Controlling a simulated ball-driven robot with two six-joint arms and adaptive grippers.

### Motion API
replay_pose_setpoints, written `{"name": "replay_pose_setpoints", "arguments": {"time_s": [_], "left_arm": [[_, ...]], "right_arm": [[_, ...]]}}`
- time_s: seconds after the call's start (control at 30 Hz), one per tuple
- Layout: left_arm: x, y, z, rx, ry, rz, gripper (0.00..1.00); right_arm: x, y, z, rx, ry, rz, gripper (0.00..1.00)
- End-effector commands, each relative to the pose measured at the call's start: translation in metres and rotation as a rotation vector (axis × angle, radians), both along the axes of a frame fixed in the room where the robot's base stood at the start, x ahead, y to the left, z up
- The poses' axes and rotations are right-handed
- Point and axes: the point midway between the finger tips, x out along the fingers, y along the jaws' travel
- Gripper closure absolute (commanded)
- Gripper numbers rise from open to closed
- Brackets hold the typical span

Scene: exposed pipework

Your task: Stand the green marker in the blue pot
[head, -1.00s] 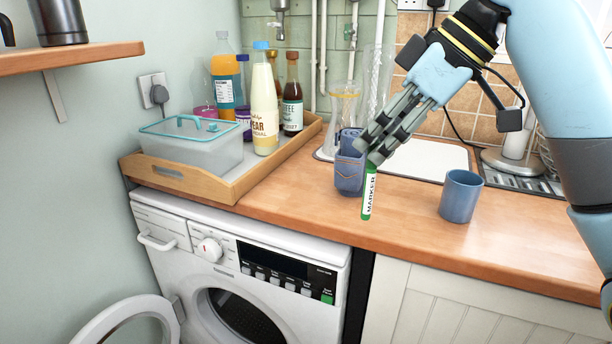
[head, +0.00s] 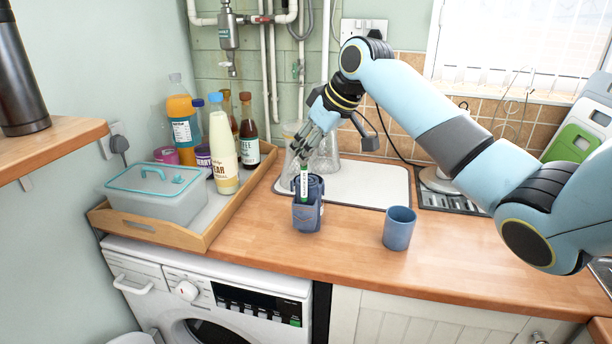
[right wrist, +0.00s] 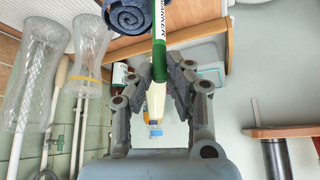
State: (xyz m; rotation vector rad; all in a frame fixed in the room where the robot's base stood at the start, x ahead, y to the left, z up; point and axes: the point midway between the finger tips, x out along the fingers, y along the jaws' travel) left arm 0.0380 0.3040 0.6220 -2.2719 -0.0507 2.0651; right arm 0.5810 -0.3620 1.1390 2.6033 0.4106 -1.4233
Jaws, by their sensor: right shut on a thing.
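The green marker (head: 304,184), with a white label, is held upright by my right gripper (head: 306,156), which is shut on its upper part. In the head view its lower end overlaps the rolled blue denim bundle; I cannot tell whether they touch. The right wrist view also shows the marker (right wrist: 159,50) between the fingers, with the roll beside its far end. The blue pot (head: 398,230), a plain cup shape, stands upright on the counter to the right of the marker. Its inside is mostly hidden. My left gripper is not in view.
The denim roll (head: 307,216) stands on the wooden counter (head: 345,252) left of the pot. Clear glass vases (head: 327,158) and a white sink board (head: 372,185) are behind. A wooden tray (head: 216,229) with bottles and a lidded box is at left. Counter around the pot is clear.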

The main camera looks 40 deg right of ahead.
Motion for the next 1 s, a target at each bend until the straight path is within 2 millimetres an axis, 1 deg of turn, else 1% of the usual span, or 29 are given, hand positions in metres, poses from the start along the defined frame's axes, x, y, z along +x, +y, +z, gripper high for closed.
{"name": "replay_pose_setpoints", "arguments": {"time_s": [0.03,0.1,0.27,0.4,0.5,0.9,0.93,1.0], "left_arm": [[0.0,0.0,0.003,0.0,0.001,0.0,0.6],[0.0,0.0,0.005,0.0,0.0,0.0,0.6],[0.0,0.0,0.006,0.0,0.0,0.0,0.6],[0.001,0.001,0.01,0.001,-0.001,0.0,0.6],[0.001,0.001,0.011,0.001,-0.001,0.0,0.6],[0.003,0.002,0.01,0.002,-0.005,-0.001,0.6],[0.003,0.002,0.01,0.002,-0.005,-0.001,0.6],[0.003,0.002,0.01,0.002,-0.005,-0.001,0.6]], "right_arm": [[0.0,0.0,-0.009,0.001,0.002,-0.001,0.99],[-0.001,0.0,-0.021,0.0,0.002,-0.001,0.99],[0.0,0.0,-0.034,0.001,-0.001,-0.001,0.99],[-0.001,0.001,-0.056,0.002,0.003,-0.001,0.99],[0.0,0.001,-0.066,0.001,0.0,0.001,0.99],[0.0,0.0,-0.073,0.0,-0.001,0.0,0.99],[0.0,0.0,-0.072,0.0,-0.001,0.001,0.83],[0.0,0.0,-0.072,0.0,-0.001,0.001,0.74]]}}
